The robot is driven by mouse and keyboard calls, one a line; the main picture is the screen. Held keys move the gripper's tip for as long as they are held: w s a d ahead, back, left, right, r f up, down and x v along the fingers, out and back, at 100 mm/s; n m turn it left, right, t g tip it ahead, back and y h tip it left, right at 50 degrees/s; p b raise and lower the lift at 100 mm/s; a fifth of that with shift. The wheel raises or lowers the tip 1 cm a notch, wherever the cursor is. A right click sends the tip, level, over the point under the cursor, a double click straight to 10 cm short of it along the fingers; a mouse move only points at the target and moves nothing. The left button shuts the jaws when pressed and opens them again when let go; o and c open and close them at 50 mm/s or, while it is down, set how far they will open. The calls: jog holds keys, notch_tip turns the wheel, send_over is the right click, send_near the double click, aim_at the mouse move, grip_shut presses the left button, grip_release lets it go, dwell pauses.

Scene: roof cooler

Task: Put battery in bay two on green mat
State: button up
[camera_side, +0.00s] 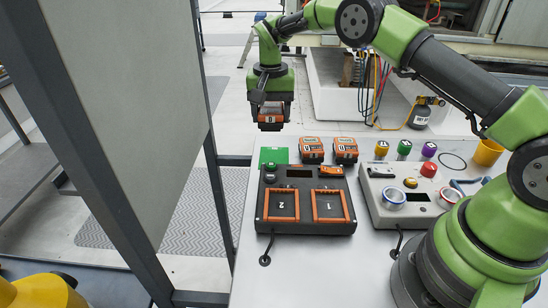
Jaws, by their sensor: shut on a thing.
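My gripper (269,103) points down, shut on an orange and black battery (270,118), held in the air above and behind the green mat (274,155). The fingers are small in this view, and their exact contact is hard to see. The green mat lies flat at the back left of the table, partly hidden by the charger, with nothing seen on it. The dark charger (304,228) is in front of the mat. Its bay two (282,205), marked 2, is at the left, and bay one (328,206), marked 1, at the right. Both look empty.
Two more orange and black batteries, a left one (312,150) and a right one (345,150), stand behind the charger beside the mat. A grey control box (405,200) with coloured parts stands to the right. An orange cup (487,152) is at the back right. The table's left edge is near the mat.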

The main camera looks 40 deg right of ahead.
aim_at(274, 158)
jog(key=shift+w+d+f, duration=0.25)
jog(key=shift+w+d, duration=0.05)
jog(key=shift+d, duration=0.4)
notch_tip(274, 158, down, 10)
jog(key=shift+r, duration=0.1)
jog(key=o, duration=1.1)
jog(key=shift+f, duration=0.2)
jog(key=shift+o, duration=0.2)
